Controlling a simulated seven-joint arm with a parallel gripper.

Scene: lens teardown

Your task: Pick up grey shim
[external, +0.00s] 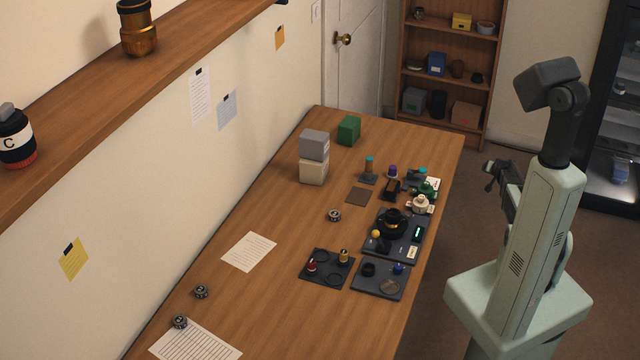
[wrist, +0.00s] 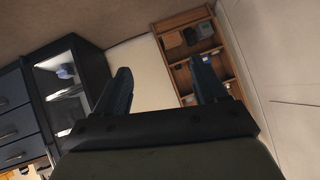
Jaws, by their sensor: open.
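My gripper (wrist: 162,82) is open and empty in the wrist view, its two dark fingers wide apart. The wrist view does not show the worktable top. In the external view a dark gripper-like end (external: 491,178) shows small beside my arm, off the right side of the table. No part is clearly identifiable as the grey shim. A flat greyish disc (external: 390,287) lies on the front right dark tray (external: 362,291) and may be it, but it is too small to be sure. My gripper is well away from it.
The front left tray (external: 318,281) holds small red and yellow parts. A larger dark tray (external: 404,258) holds a black lens part. Grey and cream boxes (external: 314,158) and a green box (external: 349,131) stand farther back. The table's middle left is mostly clear around a paper sheet (external: 249,251).

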